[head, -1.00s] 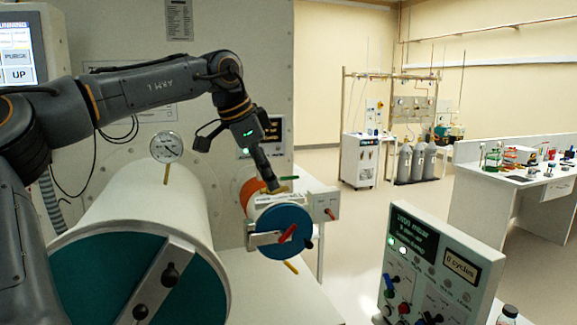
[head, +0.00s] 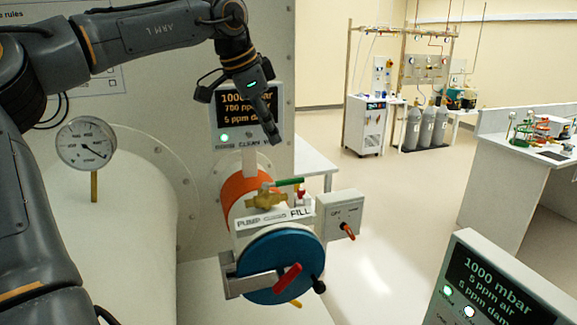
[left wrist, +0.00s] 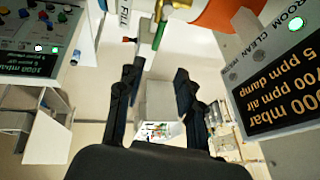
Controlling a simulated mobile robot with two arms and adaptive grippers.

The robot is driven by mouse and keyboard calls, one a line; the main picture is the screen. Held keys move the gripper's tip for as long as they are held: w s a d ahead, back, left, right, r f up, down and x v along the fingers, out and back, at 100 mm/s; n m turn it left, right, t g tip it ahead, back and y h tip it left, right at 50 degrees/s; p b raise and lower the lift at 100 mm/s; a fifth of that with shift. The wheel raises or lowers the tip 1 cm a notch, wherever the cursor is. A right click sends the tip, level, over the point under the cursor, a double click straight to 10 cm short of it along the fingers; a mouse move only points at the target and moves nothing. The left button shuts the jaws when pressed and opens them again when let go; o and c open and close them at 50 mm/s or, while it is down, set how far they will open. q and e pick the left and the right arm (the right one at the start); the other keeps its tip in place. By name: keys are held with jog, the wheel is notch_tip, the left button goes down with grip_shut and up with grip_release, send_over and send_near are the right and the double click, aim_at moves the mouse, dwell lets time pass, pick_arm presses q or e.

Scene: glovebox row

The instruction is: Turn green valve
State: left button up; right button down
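The green valve lever (head: 289,182) sits on a brass valve body (head: 266,198) on top of the small antechamber with the blue round door (head: 282,262). The lever points to the right, over a label reading PUMP and FILL. It also shows as a green bar in the left wrist view (left wrist: 160,31). My left gripper (head: 275,138) is above the lever, pointing down and apart from it. In the left wrist view its two fingers (left wrist: 156,76) are spread with nothing between them. My right gripper is not in view.
A display (head: 246,112) stands behind the antechamber and also shows in the left wrist view (left wrist: 275,85). A grey box with an orange-red lever (head: 340,216) is at the right. A dial gauge (head: 86,143) is at the left. A control panel (head: 490,285) fills the lower right.

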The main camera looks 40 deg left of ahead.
aim_at(288, 181)
pick_arm(q)
jog(key=p+x, duration=0.5)
jog(key=x, duration=0.7)
jog(key=shift+d+f, duration=0.2)
jog(key=shift+f, duration=0.3)
grip_shut()
